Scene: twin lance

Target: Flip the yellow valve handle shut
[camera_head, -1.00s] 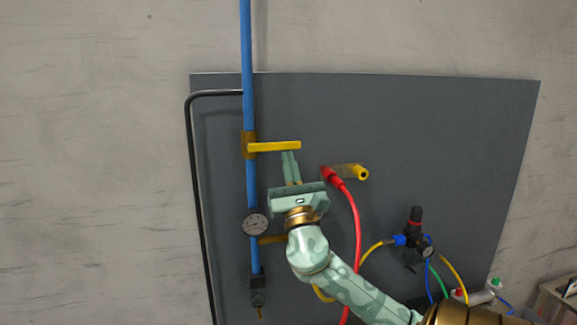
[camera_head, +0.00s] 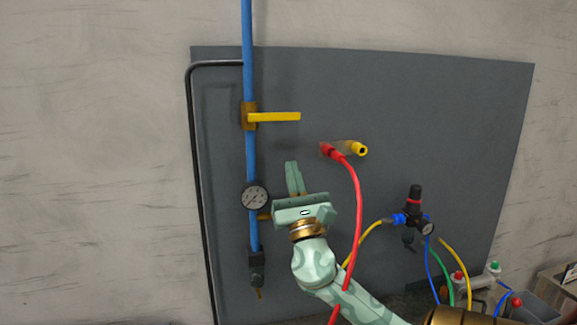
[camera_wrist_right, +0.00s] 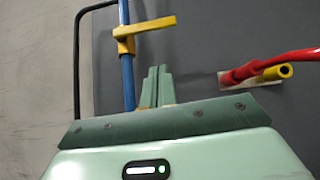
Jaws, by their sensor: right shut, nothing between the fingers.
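The yellow valve handle (camera_head: 275,117) sticks out horizontally to the right from its brass valve body (camera_head: 249,116) on the vertical blue pipe (camera_head: 251,160). It also shows in the right wrist view (camera_wrist_right: 146,27), above the fingers. My right gripper (camera_head: 292,163) is shut and empty, its fingers pointing up. In the head view its tips are below the handle and apart from it. In the right wrist view the two fingers (camera_wrist_right: 157,70) are side by side, just right of the pipe. My left gripper is not in view.
A round gauge (camera_head: 255,197) sits on the pipe left of my gripper. A red hose (camera_head: 356,210) with a red connector hangs right of it, beside a yellow fitting (camera_head: 359,149). A regulator (camera_head: 414,205) with coloured hoses is at lower right. The upper grey panel (camera_head: 430,110) is clear.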

